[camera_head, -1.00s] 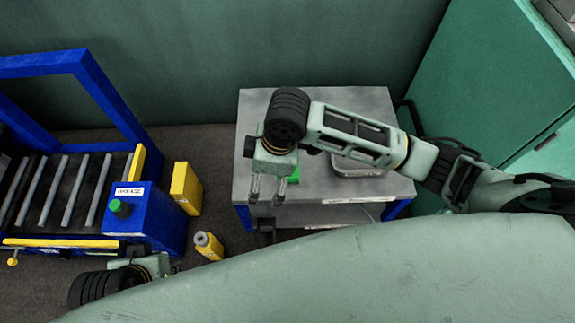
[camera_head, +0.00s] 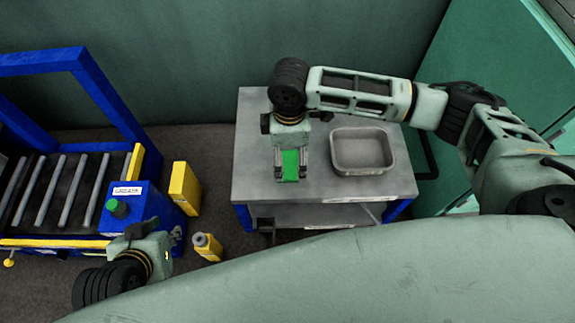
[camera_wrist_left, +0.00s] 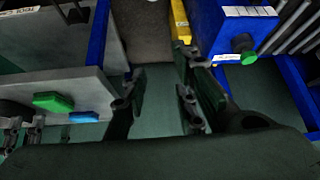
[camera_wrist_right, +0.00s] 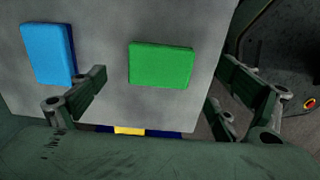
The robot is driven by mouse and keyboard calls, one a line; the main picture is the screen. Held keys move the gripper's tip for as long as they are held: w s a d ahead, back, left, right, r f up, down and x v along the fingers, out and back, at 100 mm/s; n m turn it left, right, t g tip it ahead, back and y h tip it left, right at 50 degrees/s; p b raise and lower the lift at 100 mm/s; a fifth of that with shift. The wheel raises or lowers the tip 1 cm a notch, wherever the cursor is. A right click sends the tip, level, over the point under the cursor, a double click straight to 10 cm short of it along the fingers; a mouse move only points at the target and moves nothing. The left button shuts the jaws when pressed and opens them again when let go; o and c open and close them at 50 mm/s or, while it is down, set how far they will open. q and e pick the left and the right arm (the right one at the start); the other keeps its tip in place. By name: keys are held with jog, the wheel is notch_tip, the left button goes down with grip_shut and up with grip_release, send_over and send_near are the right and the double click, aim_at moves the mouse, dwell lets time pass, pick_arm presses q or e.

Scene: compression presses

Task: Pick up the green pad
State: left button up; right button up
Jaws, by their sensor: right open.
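The green pad (camera_head: 291,160) lies on the grey table top, seen between the fingers of my right gripper (camera_head: 291,178) in the head view. In the right wrist view the whole green pad (camera_wrist_right: 160,64) lies flat between the two spread fingers, not gripped. My right gripper is open and empty above it. My left gripper (camera_head: 178,240) is low at the left, away from the table. In the left wrist view its fingers (camera_wrist_left: 163,100) are apart and empty. That view also shows the green pad (camera_wrist_left: 53,102).
A blue pad (camera_wrist_right: 48,54) lies beside the green one. A metal tray (camera_head: 390,168) stands on the grey table (camera_head: 255,110) to the right. A yellow bottle (camera_head: 207,246), a yellow box (camera_head: 185,187) and a blue-framed roller conveyor (camera_head: 140,207) are at the left.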

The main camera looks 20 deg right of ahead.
aim_at(288, 164)
jog(key=f+b, duration=0.1)
jog(key=f, duration=0.3)
jog(key=shift+a+b, duration=0.2)
jog(key=shift+b, duration=0.15)
jog(key=shift+f, duration=0.1)
pick_arm(q)
jog(key=w+d+r+t+h, duration=0.1)
jog(key=w+d+r+t, duration=0.2)
jog(key=w+r+t, duration=0.2)
jog(key=w+r, duration=0.1)
jog(key=w, duration=0.2)
jog(key=shift+r, duration=0.1)
pick_arm(e)
jog(key=c, duration=1)
pick_arm(q)
jog(key=shift+s, duration=0.1)
